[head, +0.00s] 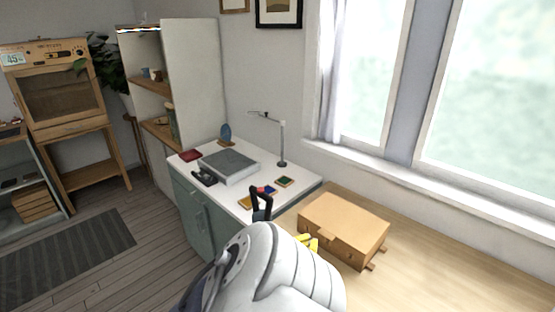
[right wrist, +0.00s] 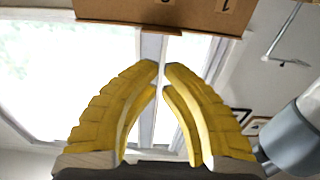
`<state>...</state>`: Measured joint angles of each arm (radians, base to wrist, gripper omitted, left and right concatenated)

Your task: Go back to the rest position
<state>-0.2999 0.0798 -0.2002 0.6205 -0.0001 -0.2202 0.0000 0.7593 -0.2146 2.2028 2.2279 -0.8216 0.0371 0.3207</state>
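My right gripper (head: 311,243) shows in the head view as a bit of yellow finger beside the wooden box, mostly hidden behind my white arm. In the right wrist view, its two yellow ribbed fingers (right wrist: 161,68) lean in to each other. Their tips almost meet, and nothing is held between them. The box's brown edge shows ahead of the fingertips in that view. My left gripper is not in view.
The wooden box (head: 345,226) stands on the light wooden table (head: 461,278) by the window. A white desk (head: 301,187) behind holds a grey tray-like device (head: 228,164), a lamp (head: 282,143) and small coloured pieces. The table's right part is clear.

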